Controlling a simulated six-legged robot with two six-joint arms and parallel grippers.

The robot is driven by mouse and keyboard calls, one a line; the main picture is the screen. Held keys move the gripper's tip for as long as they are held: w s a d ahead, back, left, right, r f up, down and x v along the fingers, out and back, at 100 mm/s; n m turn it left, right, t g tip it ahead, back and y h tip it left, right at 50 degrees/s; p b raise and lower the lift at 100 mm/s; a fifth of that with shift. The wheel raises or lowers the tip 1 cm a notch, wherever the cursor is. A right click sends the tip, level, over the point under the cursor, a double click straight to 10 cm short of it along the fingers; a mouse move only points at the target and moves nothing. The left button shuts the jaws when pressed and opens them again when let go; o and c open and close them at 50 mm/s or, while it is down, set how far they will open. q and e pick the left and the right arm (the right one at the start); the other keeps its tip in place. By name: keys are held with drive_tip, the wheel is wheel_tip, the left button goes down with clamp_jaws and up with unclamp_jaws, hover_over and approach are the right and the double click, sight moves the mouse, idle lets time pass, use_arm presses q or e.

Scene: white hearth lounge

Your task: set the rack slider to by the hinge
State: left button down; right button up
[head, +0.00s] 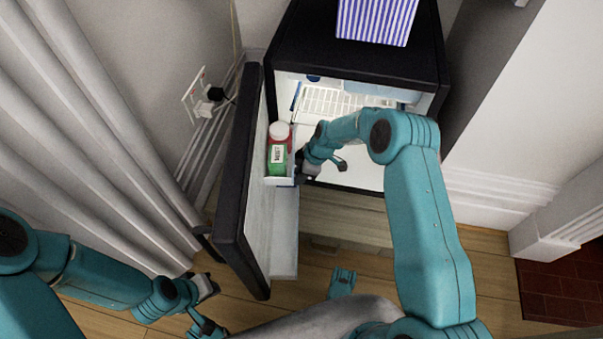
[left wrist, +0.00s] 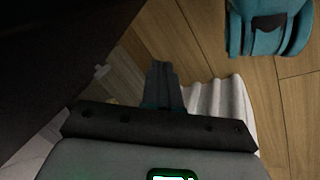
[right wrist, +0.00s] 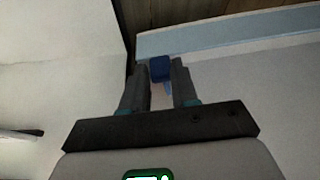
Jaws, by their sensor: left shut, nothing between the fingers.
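The open fridge door (head: 247,190) carries a white rack (head: 279,181) on its inner side, with a green bottle in it. In the right wrist view a small blue slider (right wrist: 160,68) sits between the fingertips of my right gripper (right wrist: 160,72), against a pale blue strip (right wrist: 225,38). Both fingers appear to touch its sides. In the head view my right gripper (head: 306,172) is at the rack's right end, and the slider is hidden there. My left gripper (left wrist: 162,70) is shut and empty, low and left of the door in the head view (head: 207,288).
The black fridge (head: 425,52) stands open behind my right arm, with a striped box (head: 375,18) on top. A white-capped green bottle (head: 278,152) stands in the rack. Curtains (head: 95,140) hang at the left. A wall socket (head: 194,93) is behind the door.

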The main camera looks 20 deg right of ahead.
drive_tip(key=o, duration=0.3)
drive_tip(key=shift+w, duration=0.1)
use_arm(q)
drive_tip(key=shift+a, duration=0.1)
drive_tip(key=s+r+g+p, duration=0.1)
drive_tip(key=s+r+p, duration=0.2)
drive_tip(key=r+p, duration=0.2)
drive_tip(key=shift+s+d, duration=0.2)
drive_tip(key=shift+d, duration=0.1)
use_arm(e)
drive_tip(key=v, duration=1.2)
